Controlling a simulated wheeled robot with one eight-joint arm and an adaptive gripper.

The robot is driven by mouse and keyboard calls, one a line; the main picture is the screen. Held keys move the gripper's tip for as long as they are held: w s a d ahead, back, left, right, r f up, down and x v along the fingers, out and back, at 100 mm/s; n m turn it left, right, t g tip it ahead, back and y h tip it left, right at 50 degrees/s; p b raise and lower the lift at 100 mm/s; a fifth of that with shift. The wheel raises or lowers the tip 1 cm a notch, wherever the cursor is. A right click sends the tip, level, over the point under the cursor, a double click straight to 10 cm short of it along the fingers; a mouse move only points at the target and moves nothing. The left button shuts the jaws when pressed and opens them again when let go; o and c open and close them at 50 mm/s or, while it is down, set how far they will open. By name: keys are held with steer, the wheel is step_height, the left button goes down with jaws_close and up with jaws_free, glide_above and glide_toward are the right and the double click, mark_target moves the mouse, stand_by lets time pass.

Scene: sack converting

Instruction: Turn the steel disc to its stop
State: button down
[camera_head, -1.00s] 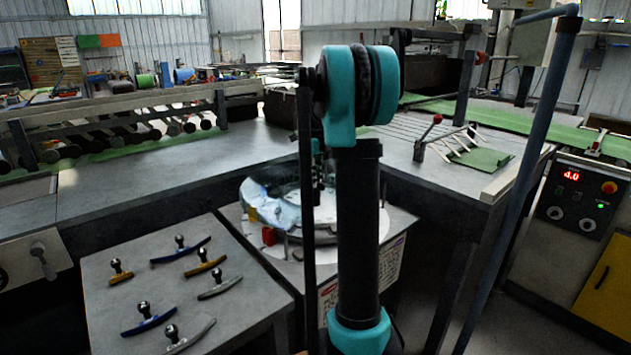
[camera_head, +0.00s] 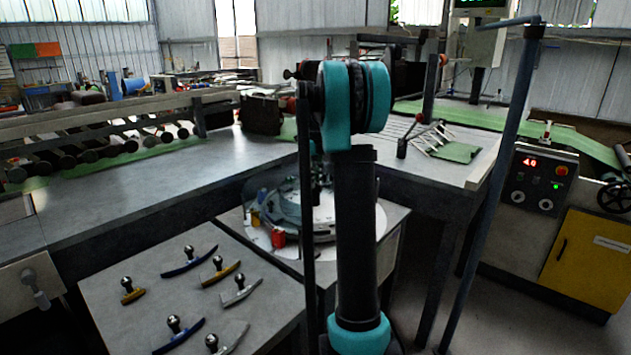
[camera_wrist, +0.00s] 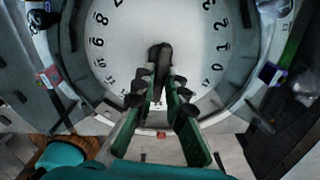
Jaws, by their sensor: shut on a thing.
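The steel disc (camera_wrist: 192,38) fills the upper middle of the wrist view as a pale round face with black numbers along its rim. A dark upright grip (camera_wrist: 162,52) stands near the disc's middle. My gripper (camera_wrist: 160,82) is shut on this grip, its black fingers on either side. In the head view the disc's round housing (camera_head: 262,226) sits low between the tables, and my arm hides much of it. My gripper is mostly hidden there behind the arm. A small red mark (camera_wrist: 162,134) lies below the disc in the wrist view. I cannot tell where the stop is.
A grey table (camera_head: 122,288) at front left bears several curved pieces with black knobs. A red block (camera_head: 278,237) is beside the disc. A blue post (camera_head: 497,180) stands to the right, before a control panel (camera_head: 540,180) and a yellow cabinet door (camera_head: 590,262).

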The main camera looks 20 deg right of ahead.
steer(key=shift+m, duration=2.2)
steer(key=c, duration=1.6)
jaws_free()
steer(key=shift+o, duration=0.2)
step_height(320, 180, up, 12)
steer(key=shift+d, duration=0.1)
